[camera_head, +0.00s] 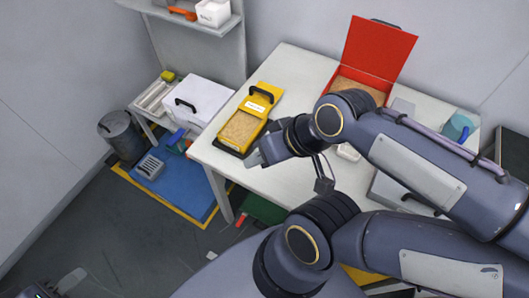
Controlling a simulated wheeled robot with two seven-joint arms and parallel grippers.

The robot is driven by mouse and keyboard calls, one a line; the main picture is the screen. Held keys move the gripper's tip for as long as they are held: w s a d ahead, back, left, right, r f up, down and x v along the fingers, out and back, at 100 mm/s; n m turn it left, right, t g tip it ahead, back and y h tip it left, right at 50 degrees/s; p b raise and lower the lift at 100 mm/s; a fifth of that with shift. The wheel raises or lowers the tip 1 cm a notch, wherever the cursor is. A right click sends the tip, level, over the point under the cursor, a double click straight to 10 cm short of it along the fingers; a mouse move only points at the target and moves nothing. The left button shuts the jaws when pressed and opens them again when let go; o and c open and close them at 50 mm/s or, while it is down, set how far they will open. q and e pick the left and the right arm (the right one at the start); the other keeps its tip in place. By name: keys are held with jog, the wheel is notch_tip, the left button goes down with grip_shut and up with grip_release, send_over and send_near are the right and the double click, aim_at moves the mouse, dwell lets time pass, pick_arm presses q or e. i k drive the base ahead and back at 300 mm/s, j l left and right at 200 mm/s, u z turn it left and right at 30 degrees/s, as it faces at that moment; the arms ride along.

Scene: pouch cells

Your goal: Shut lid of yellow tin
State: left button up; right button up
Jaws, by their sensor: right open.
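The yellow tin (232,146) lies on the white table near its left edge. Its tan inside shows in the near part. The yellow lid (268,87), with a black handle and a white label, is at the far end and leaves the near part uncovered. I cannot tell whether the lid is tilted. My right gripper (254,158) is open, just right of the tin's near end; any contact is unclear. My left gripper (65,284) is low at the bottom left, far from the tin, partly cut off by the frame.
A red box (378,52) with a raised lid stands at the back of the table (296,75). A white box (200,100) with a black handle is on a lower stand to the left. My arms hide much of the table's right side.

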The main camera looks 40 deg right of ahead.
aim_at(261, 98)
jog(key=z, duration=1.3)
jog(key=i+j, duration=0.15)
jog(key=j, duration=0.2)
jog(key=i+j, duration=0.15)
jog(key=j, duration=0.25)
jog(key=i+j+u, duration=0.1)
jog(key=j, duration=0.25)
jog(key=i+j, duration=0.2)
jog(key=j, duration=0.15)
